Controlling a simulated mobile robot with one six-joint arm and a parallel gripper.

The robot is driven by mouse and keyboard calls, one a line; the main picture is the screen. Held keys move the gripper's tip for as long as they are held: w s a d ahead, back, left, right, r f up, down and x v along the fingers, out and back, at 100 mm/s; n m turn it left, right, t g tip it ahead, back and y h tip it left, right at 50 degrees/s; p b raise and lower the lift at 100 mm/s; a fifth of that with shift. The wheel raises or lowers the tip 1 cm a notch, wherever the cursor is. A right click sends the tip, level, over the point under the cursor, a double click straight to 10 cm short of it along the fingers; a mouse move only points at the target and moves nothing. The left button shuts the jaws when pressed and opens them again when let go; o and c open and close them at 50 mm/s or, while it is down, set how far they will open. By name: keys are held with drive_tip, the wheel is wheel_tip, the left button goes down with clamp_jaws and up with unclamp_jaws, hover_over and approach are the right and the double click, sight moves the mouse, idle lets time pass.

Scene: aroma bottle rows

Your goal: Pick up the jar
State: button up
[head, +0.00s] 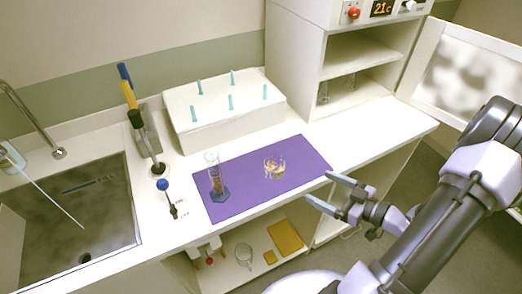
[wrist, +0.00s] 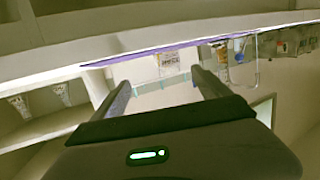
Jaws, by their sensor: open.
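The jar (head: 275,166), a short clear glass with yellowish pieces inside, stands upright on the purple mat (head: 240,203) in the head view. In the wrist view a small clear shape with yellow marks, which looks like the jar (wrist: 170,62), shows beyond and between the fingers. My gripper (head: 328,192) is open and empty, at the right front corner of the mat, apart from the jar and to its right. In the wrist view its two fingers (wrist: 160,82) are spread.
A tall graduated cylinder (head: 214,178) with a blue base stands left of the jar. A white box with teal pegs (head: 225,112) is behind the mat. A sink (head: 75,215) lies left, an open cabinet (head: 360,65) right. The counter right of the mat is clear.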

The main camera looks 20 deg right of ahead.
sight(284, 172)
drive_tip(key=b+x, duration=0.1)
drive_tip(key=x, duration=0.2)
drive_tip(key=b+x, duration=0.2)
drive_tip(key=x, duration=0.2)
drive_tip(key=b+x, duration=0.1)
drive_tip(key=x, duration=0.3)
drive_tip(key=shift+a+r, duration=0.1)
drive_tip(key=shift+a, duration=0.35)
drive_tip(key=b+x, duration=0.2)
drive_tip(key=x, duration=0.1)
drive_tip(key=a+b+x, duration=0.1)
drive_tip(key=x, duration=0.1)
drive_tip(key=shift+r, duration=0.35)
drive_tip(key=shift+w, duration=0.3)
drive_tip(key=shift+r, duration=0.1)
drive_tip(key=c, duration=1.5)
